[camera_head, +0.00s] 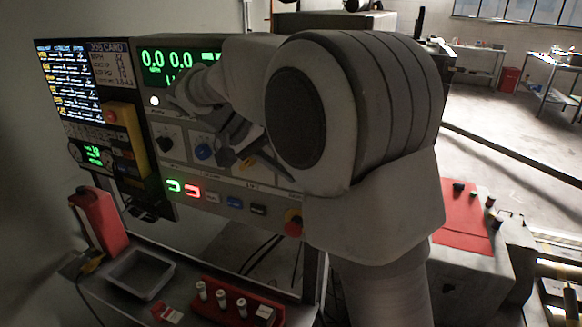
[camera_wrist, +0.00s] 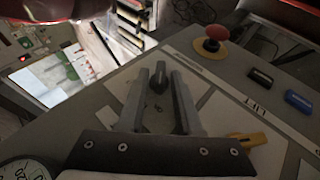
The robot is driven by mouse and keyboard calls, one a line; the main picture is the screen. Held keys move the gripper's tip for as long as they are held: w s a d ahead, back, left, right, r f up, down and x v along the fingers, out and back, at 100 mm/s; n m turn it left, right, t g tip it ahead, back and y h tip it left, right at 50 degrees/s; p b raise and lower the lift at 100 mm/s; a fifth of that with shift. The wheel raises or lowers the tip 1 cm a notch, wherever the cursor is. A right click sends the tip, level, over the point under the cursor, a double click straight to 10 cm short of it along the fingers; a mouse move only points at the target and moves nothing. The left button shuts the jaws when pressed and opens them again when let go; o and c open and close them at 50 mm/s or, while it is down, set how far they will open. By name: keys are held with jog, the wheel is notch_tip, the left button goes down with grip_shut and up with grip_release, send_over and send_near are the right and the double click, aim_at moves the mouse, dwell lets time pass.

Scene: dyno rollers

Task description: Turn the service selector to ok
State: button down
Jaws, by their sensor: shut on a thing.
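A black selector knob (camera_wrist: 158,80) on the grey panel sits between the two fingers of my gripper (camera_wrist: 167,72) in the wrist view. The fingers are shut on it. Its label and the position it points to cannot be read. In the head view my arm and wrist hide this knob and most of the gripper, at the right part of the control panel (camera_head: 222,185).
Blue (camera_head: 204,151) and black (camera_head: 165,144) knobs lie left. A red stop button (camera_wrist: 215,38) and a black button (camera_wrist: 260,78) are nearby.

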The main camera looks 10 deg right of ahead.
jog(key=c, duration=0.9)
grip_release()
jog(key=shift+r, duration=0.1)
jog(key=p+v, duration=0.5)
jog(key=v, duration=1.2)
jog(key=shift+a+r, duration=0.1)
jog(key=s+d+f+n+t+y, duration=0.2)
jog(key=s+d+n+y, duration=0.25)
jog(key=s+d, duration=0.6)
jog(key=s+d+f+t+y, duration=0.1)
jog(key=s+f, duration=0.2)
jog(key=s, duration=0.1)
jog(key=s+f+t+y, duration=0.1)
jog(key=s+f+y, duration=0.1)
jog(key=s+f, duration=0.1)
jog(key=s+d+f+n+t+y, duration=0.1)
jog(key=s+f+t, duration=0.1)
jog(key=s, duration=0.3)
jog(key=shift+d+f+y, duration=0.3)
jog(key=shift+f+y, duration=0.05)
jog(key=shift+f, duration=0.4)
